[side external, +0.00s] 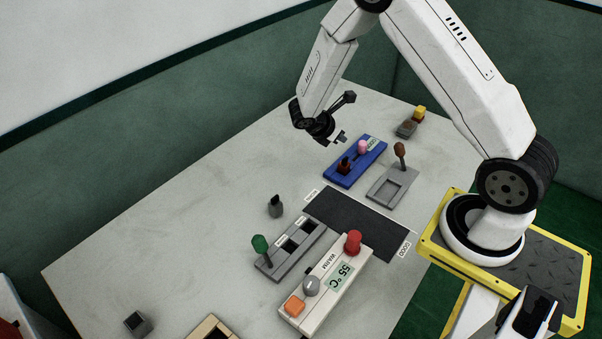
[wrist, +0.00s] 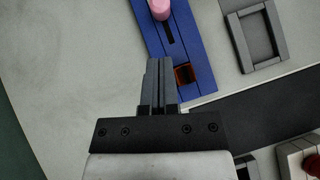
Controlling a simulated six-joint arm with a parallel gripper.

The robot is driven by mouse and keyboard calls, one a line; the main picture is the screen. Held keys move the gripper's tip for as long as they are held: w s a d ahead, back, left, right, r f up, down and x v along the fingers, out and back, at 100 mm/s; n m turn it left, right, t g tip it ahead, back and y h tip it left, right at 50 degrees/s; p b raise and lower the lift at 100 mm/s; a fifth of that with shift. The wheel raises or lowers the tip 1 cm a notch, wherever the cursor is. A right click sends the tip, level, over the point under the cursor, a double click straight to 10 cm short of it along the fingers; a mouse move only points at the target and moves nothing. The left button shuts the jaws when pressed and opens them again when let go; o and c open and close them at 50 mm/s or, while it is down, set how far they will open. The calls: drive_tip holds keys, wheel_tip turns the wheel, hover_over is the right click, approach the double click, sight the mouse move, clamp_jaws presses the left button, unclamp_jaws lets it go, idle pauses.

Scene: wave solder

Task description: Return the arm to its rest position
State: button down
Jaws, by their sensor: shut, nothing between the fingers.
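My gripper (side external: 341,137) is shut and empty, held in the air above the table beside the blue panel (side external: 374,151). In the wrist view the closed fingers (wrist: 160,62) point at the blue panel (wrist: 199,64). The panel carries a pink knob (side external: 362,147) on a slot and a dark red part (side external: 344,165). The pink knob also shows in the wrist view (wrist: 159,8), beyond the fingertips. The fingers look apart from the panel, though the exact height is hard to tell.
A grey tray with a brown-topped handle (side external: 400,151) stands right of the blue panel. A black mat (side external: 355,222) lies nearer. A grey fixture with a green knob (side external: 260,244) and a white control box reading 55 °C (side external: 326,288) stand in front. The table's left (side external: 170,220) is clear.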

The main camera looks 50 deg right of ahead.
drive_tip(key=shift+w+a+r, duration=0.1)
drive_tip(key=shift+a+r, duration=0.25)
drive_tip(key=shift+a, duration=0.05)
drive_tip(key=s+a+r+m+t+y, duration=0.2)
drive_tip(key=s+a+r+m+y, duration=0.2)
drive_tip(key=a+m, duration=0.3)
drive_tip(key=s+a+r+m+t+y, duration=0.3)
drive_tip(key=s+a+r+m, duration=0.3)
drive_tip(key=a+m, duration=0.2)
drive_tip(key=shift+s+a+r+y, duration=0.35)
drive_tip(key=shift+s+a+y, duration=0.05)
drive_tip(key=shift+a+y, duration=0.45)
